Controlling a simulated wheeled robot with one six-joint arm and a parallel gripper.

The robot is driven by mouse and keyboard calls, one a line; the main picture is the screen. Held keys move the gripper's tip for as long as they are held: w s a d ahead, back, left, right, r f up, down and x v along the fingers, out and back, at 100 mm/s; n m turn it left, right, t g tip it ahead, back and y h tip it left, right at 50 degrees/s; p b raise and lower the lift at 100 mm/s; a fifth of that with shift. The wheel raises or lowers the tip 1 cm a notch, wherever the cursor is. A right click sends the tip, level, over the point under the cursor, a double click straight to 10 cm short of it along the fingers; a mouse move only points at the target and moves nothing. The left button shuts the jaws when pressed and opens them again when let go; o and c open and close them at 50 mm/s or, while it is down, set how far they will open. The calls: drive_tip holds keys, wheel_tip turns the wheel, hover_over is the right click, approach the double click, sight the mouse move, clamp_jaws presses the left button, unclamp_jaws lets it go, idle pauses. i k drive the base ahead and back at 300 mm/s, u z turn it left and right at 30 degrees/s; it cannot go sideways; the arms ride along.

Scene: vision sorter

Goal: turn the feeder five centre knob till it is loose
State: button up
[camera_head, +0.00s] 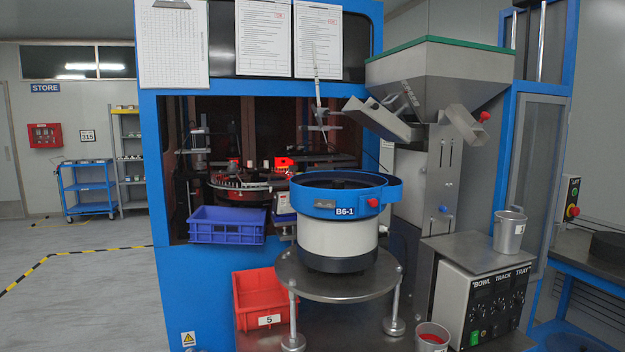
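A bowl feeder with a blue rim (325,195) and a white body (338,240) stands on a round metal stand (335,285). Its label reads B6-1. A small red knob or button (373,203) sits on the outer side of the rim, right of the label. I see the bowl from a low angle, so its inside is mostly hidden and no centre knob shows clearly. A red bin (258,297) with a label reading 5 stands left of the stand. My gripper is not in view.
A steel hopper (435,75) with chutes overhangs the bowl's right. A control box (490,305) with a metal cup (509,230) stands lower right. A blue cabinet (190,290) with a blue bin (228,226) is behind. Open floor (70,275) lies left.

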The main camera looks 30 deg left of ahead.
sight(337, 185)
drive_tip(key=u, duration=1.25)
